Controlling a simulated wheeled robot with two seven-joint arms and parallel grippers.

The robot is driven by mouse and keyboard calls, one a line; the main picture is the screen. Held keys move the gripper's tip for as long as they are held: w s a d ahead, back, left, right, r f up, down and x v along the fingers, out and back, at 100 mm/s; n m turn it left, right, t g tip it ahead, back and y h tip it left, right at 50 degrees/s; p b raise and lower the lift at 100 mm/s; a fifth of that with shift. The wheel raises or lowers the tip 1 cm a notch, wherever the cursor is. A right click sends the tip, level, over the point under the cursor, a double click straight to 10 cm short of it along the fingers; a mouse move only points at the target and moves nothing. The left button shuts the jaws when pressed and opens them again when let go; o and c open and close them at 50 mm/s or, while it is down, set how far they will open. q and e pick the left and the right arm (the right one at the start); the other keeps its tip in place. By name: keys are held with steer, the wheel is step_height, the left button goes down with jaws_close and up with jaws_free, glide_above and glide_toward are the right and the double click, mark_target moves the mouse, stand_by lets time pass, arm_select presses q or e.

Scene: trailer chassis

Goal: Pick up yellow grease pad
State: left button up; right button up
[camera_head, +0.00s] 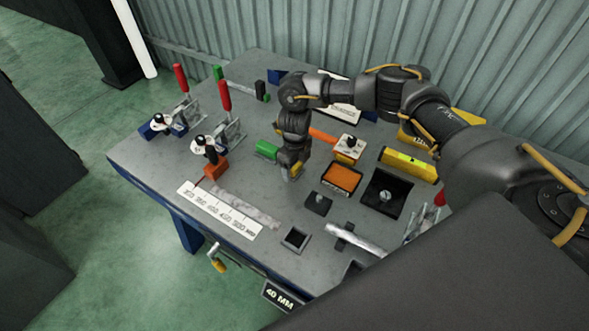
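My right gripper (291,174) points down at the middle of the table, its tips at or close to the surface. A small yellow patch (297,169) shows at its fingertips. It may be the yellow grease pad, but it is too small to tell, and I cannot tell whether the fingers are shut on it. An orange-yellow pad in a black frame (341,178) lies to the right of the gripper, apart from it. My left gripper is not in view.
A green block (266,149) stands just left of the gripper. A white block with a black knob (348,147) and a yellow bar (408,165) are to the right. Red-handled clamps (225,97) stand at the left. The grey table (150,165) is bare near its left corner.

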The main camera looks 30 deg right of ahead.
steer(key=c, duration=1)
steer(key=shift+r, duration=0.1)
steer(key=shift+r, duration=0.7)
steer(key=s+a+r+b, duration=0.1)
steer(key=s+a+r, duration=0.1)
steer(key=a+r, duration=0.1)
steer(key=s+a+r+b, duration=0.1)
steer(key=s+a+r, duration=0.1)
steer(key=a+r, duration=0.2)
steer(key=s+a+r+b, duration=0.1)
steer(key=s+a+r, duration=0.1)
steer(key=a+r, duration=0.2)
steer(key=shift+s+a+r, duration=0.2)
steer(key=shift+a+r, duration=0.05)
steer(key=shift+a, duration=0.5)
steer(key=o, duration=0.5)
steer(key=c, duration=0.3)
